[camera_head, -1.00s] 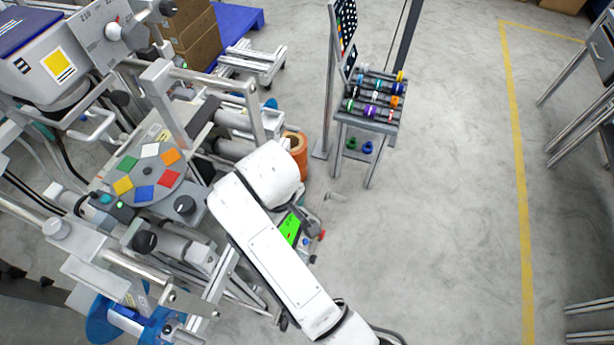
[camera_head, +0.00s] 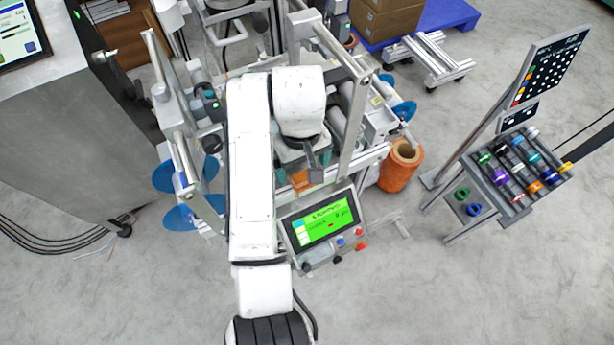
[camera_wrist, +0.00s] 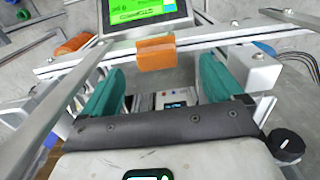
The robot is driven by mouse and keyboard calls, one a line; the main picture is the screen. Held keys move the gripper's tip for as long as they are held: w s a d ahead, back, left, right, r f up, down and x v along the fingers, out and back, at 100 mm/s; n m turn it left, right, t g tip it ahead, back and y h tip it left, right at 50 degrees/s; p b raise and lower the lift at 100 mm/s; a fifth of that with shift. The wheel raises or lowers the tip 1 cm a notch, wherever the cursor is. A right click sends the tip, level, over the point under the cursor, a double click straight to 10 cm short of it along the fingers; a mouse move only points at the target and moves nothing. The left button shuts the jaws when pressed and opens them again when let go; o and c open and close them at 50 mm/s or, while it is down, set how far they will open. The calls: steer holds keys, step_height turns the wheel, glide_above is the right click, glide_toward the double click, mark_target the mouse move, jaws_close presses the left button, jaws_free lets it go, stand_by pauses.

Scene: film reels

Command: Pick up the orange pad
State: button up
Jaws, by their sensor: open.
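An orange block-shaped pad (camera_wrist: 155,55) sits at a metal rail of the machine, near the middle of the wrist view. In the head view a small part of the orange pad (camera_head: 300,179) shows just below the end of my arm. My gripper (camera_wrist: 158,80) is open, with one teal finger on each side and nothing between them. The pad lies ahead of the gap, roughly in line with it; touching cannot be seen. In the head view my gripper (camera_head: 303,163) is mostly hidden under my white arm.
A green-screened control panel (camera_head: 321,224) with buttons stands close below the pad. Metal rails and posts (camera_head: 357,125) surround my gripper. An orange spool (camera_head: 401,168) stands right of the machine, and a rack with coloured rolls (camera_head: 515,172) is farther right. The front floor is clear.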

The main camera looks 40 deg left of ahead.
mark_target(304, 175)
steer(key=shift+w+f, duration=0.2)
steer(key=shift+f, duration=1.2)
steer(key=shift+w+f, duration=0.15)
steer(key=shift+f, duration=1.25)
steer(key=shift+a, duration=0.1)
steer(key=c, duration=1.3)
steer(key=shift+o, duration=0.2)
steer(key=shift+r, duration=0.1)
